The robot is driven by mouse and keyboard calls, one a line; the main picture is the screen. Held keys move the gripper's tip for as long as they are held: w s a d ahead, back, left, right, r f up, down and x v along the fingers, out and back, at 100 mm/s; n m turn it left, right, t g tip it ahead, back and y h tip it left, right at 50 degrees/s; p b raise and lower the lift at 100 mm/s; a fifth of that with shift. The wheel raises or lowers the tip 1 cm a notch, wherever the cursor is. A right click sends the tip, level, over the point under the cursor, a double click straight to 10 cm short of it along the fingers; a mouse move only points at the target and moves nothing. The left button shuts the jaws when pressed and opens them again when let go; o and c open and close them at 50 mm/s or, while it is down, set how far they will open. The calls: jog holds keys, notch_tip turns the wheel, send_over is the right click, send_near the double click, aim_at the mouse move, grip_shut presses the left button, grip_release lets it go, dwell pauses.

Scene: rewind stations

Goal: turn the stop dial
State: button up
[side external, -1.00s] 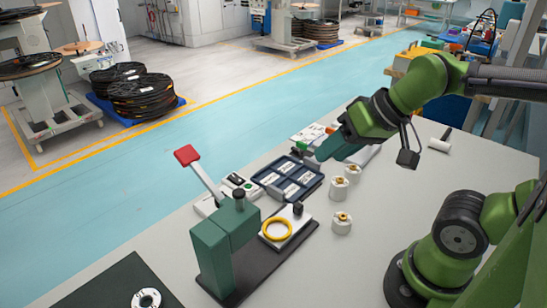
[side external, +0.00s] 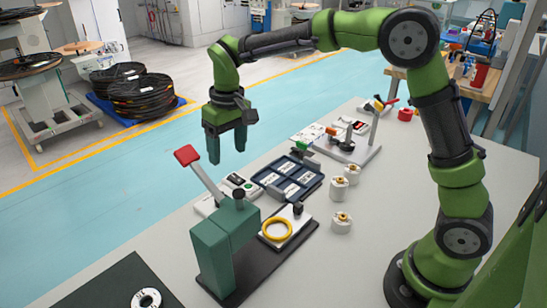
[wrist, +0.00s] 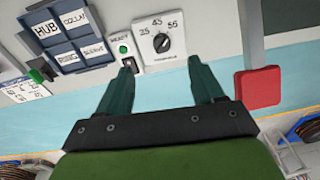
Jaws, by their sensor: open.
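My gripper (side external: 226,155) is open and empty, pointing down above the row of white panels beside the dark blue tray. In the wrist view my gripper (wrist: 162,68) has its fingertips spread just below the dial in the picture, apart from the knob. In the side view I cannot make out the knob clearly.
A red-ended lever (side external: 187,155) rises close to my gripper, from a green press (side external: 225,240). A panel with a green button (wrist: 123,48) adjoins the dial. The labelled tray (side external: 287,180) and several white spools (side external: 341,223) stand to the right.

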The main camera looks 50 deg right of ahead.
jog(key=shift+g, duration=0.3)
jog(key=w+f, duration=0.1)
jog(key=f, duration=0.4)
jog(key=w+f, duration=0.1)
jog(key=f, duration=0.4)
jog(key=w+f, duration=0.2)
jog(key=f, duration=0.4)
jog(key=shift+a, duration=0.35)
jog(key=c, duration=1.1)
jog(key=shift+o, duration=0.2)
jog(key=shift+n, duration=0.3)
